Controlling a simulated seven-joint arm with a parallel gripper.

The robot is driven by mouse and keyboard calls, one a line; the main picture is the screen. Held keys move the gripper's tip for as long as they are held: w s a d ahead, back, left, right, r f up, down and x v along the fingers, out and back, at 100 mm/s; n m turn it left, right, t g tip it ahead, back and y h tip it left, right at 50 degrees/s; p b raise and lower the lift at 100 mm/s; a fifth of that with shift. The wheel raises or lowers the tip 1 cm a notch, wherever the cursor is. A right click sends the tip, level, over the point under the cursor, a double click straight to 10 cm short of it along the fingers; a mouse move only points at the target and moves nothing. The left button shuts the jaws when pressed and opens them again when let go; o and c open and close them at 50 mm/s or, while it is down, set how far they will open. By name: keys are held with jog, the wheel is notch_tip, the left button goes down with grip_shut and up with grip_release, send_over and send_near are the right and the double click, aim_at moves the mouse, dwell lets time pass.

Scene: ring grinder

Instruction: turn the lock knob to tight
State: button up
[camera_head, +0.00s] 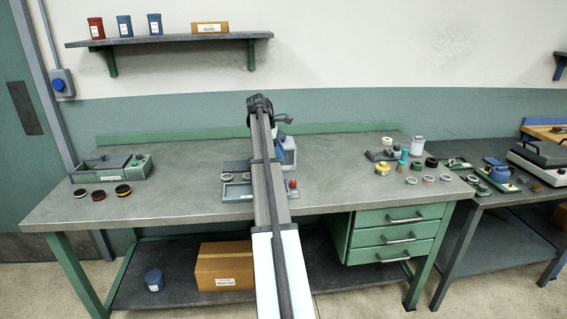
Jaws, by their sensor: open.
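A small blue-grey machine (289,152), which looks like the ring grinder, stands mid-bench and is largely hidden behind my arm. A small red knob-like part (293,184) shows just right of my arm, at the front of the machine; I cannot tell whether it is the lock knob or how it is turned. My arm reaches up the middle of the picture, its dark wrist end above the back of the bench. The jaws of my gripper are hidden behind the arm, so their distance to any knob cannot be seen.
A grey tray (239,190) with small rings lies left of my arm. A green box (130,169) and several dark rings are at the bench's left. Several small parts and a white bottle (418,145) stand at its right. The bench top (180,170) between is clear.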

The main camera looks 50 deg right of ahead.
jog(key=shift+w+a+r, duration=0.1)
jog(key=shift+w+r, duration=0.05)
jog(key=shift+r, duration=0.3)
jog(key=s+d+m+t+y, duration=0.1)
jog(key=s+d, duration=0.3)
jog(key=s, duration=0.5)
jog(key=s+d+m+t+y, duration=0.15)
jog(key=s+d, duration=0.35)
jog(key=s, duration=0.5)
jog(key=m+t, duration=0.2)
jog(key=t, duration=0.4)
send_near(294, 181)
jog(key=shift+y, duration=0.45)
jog(key=x, duration=0.9)
jog(key=shift+w+d+r, duration=0.1)
jog(key=shift+d, duration=0.3)
jog(key=shift+c, duration=0.2)
